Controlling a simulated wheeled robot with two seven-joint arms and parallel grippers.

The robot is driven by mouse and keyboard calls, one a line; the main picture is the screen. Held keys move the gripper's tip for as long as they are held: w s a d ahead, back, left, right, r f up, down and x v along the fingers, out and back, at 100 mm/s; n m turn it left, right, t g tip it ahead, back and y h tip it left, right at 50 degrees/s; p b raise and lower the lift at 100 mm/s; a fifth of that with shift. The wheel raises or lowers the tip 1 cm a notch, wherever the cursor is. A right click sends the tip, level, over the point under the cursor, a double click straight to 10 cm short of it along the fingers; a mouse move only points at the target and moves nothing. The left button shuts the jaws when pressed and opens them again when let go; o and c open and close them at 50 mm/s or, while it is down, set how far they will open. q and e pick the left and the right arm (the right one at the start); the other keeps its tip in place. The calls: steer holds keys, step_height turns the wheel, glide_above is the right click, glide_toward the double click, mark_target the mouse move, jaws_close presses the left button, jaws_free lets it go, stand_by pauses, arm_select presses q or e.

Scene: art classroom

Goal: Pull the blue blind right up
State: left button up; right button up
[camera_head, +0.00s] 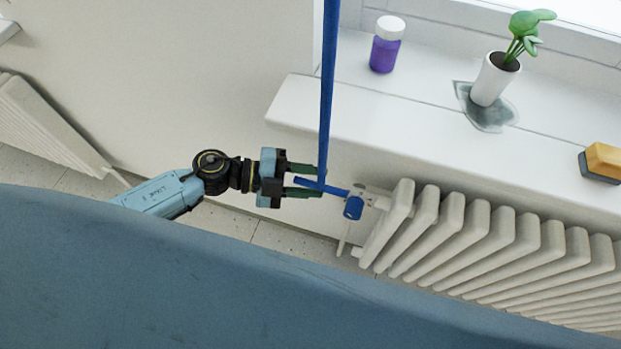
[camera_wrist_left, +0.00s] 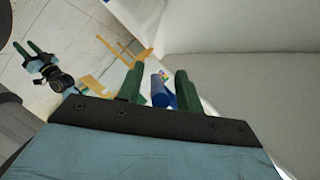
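A narrow blue strip (camera_head: 327,85), which looks like the blue blind seen nearly edge-on or its pull, hangs from the top of the head view. At its lower end is a short blue bar (camera_head: 335,190). My left gripper (camera_head: 312,181) is open at that bar, with a finger on each side. In the left wrist view the blue bar end (camera_wrist_left: 160,90) shows between my left gripper's fingers (camera_wrist_left: 158,84), with a gap on its left. Contact on its right is unclear. My right gripper (camera_wrist_left: 27,48) shows small in the left wrist view, its fingers apart and empty.
A white radiator (camera_head: 470,235) with a blue valve knob (camera_head: 353,208) is close right of the bar. Above it, a windowsill (camera_head: 420,115) holds a purple jar (camera_head: 385,50), a potted plant (camera_head: 494,80) and a yellow sponge block (camera_head: 604,160). Wooden furniture (camera_wrist_left: 108,78) shows in the wrist view.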

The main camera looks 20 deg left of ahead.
arm_select(q)
steer(key=v, duration=1.3)
steer(key=shift+a, duration=0.15)
arm_select(e)
steer(key=shift+a+r, duration=0.15)
steer(key=shift+a, duration=0.05)
